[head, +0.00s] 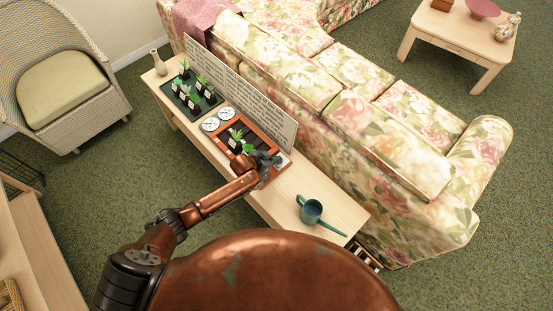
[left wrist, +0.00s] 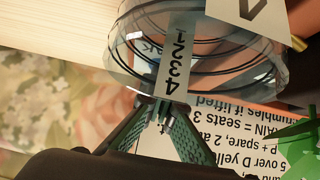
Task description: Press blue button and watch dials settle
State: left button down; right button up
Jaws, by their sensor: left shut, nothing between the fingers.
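My left gripper (head: 272,160) is over the near end of the brown-red tray (head: 268,136) on the long pale table. In the left wrist view its green fingers (left wrist: 162,108) are shut and empty. Just beyond the fingertips is a clear, ringed round thing (left wrist: 130,60) with a printed strip; I cannot tell whether the tips touch it. Two round white dials (head: 210,124) (head: 226,113) lie left of the tray; their readings are too small to make out. I cannot make out a blue button. My right gripper is out of view.
A long white text board (head: 240,92) stands along the table's sofa side. A black tray (head: 179,101) of potted plants and a vase (head: 158,64) are at the far end. A teal watering can (head: 312,211) stands at the near end. A floral sofa (head: 350,110) lies behind.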

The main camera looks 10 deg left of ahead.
pick_arm(q)
jog(key=shift+s+a+f+g, duration=0.15)
jog(key=shift+s+f+g, duration=0.2)
jog(key=shift+f, duration=0.1)
jog(key=r+p, duration=0.1)
jog(key=r, duration=0.1)
jog(key=r+p, duration=0.1)
jog(key=p, duration=0.1)
jog(key=r+p, duration=0.1)
jog(key=r, duration=0.1)
jog(key=shift+w+r+p, duration=0.25)
jog(key=shift+r+p, duration=0.05)
jog(key=shift+p, duration=0.05)
jog(key=p+v, duration=0.1)
jog(key=v, duration=0.8)
jog(key=shift+s+p, duration=0.3)
jog(key=shift+f, duration=0.1)
